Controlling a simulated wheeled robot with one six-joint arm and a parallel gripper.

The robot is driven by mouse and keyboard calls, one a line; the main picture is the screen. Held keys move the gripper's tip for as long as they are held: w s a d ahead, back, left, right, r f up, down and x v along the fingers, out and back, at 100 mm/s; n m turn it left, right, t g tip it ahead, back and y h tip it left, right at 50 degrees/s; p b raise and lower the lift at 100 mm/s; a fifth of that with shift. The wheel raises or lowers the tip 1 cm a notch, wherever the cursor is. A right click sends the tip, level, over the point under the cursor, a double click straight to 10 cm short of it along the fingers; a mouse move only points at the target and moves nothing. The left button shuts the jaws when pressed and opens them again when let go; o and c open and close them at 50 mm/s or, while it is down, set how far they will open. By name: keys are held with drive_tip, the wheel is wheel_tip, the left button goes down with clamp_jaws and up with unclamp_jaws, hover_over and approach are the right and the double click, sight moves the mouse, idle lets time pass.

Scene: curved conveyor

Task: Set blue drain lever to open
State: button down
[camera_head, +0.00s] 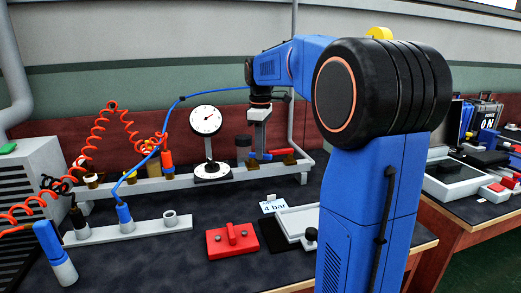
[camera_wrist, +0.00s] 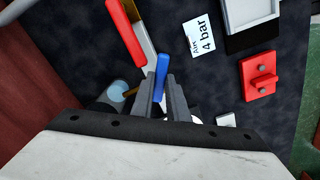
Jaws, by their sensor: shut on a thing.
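The blue lever (camera_wrist: 161,70) shows in the wrist view between the two grey fingers of my gripper (camera_wrist: 161,90). My gripper is shut on it, and part of the lever sticks out past the fingertips. In the head view my gripper (camera_head: 256,150) points down at the pale rail along the back of the bench.
A red lever (camera_wrist: 126,32) lies close by, also in the head view (camera_head: 283,151). A round gauge (camera_head: 207,120) stands left of my gripper. A "4 bar" card (camera_wrist: 202,37) and a red block (camera_wrist: 259,75) lie on the dark bench. Coiled orange hoses (camera_head: 88,150) hang at left.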

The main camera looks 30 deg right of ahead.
drive_tip(key=shift+m, duration=0.4)
drive_tip(key=c, duration=1.7)
unclamp_jaws()
drive_tip(key=shift+r, duration=0.1)
wheel_tip(320, 180, up, 17)
drive_tip(key=shift+r, duration=0.1)
